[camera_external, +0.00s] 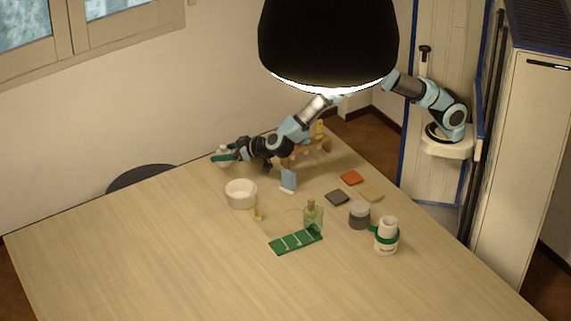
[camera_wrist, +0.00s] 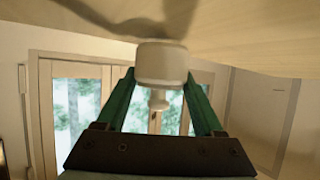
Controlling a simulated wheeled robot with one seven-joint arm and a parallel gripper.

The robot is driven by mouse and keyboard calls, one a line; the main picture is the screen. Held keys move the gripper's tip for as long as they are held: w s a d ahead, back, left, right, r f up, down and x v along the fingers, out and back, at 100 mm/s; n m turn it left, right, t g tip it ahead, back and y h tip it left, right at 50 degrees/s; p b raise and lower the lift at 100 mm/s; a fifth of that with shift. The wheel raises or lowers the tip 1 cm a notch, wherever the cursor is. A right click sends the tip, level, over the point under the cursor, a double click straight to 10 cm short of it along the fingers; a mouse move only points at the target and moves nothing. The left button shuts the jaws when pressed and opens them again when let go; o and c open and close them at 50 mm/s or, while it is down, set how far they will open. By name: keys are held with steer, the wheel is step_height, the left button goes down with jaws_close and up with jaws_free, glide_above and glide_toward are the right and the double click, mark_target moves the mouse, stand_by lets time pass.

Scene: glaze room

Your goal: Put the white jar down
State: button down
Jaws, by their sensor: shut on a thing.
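The white jar (camera_wrist: 161,64) is between the two green fingers of my gripper (camera_wrist: 160,77) in the wrist view. It has a wide body and a narrower knob-like part toward the palm. The tabletop is right behind the wide end, with a shadow on it. I cannot tell whether the jar touches the table. In the external view my gripper (camera_external: 226,154) is low over the far left edge of the table, shut on the white jar (camera_external: 221,150). The fingers partly hide the jar there.
A white bowl (camera_external: 241,195) stands nearest my gripper. A blue card (camera_external: 288,179), wooden rack (camera_external: 318,146), corked bottle (camera_external: 312,216), green tray (camera_external: 296,242), grey jar (camera_external: 359,216) and green-banded white vessel (camera_external: 386,240) stand further right. The front left of the table (camera_external: 130,240) is clear.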

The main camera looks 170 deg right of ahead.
steer(key=shift+f, duration=0.65)
steer(key=shift+f, duration=0.15)
jaws_free()
steer(key=shift+w+a+r, duration=0.1)
steer(key=shift+a+r, duration=0.1)
steer(key=shift+a, duration=0.05)
steer(key=b+v, duration=0.1)
steer(key=v, duration=0.3)
steer(key=shift+w+a+r, duration=0.1)
steer(key=shift+a, duration=0.25)
step_height(320, 180, up, 7)
steer(key=shift+d, duration=0.15)
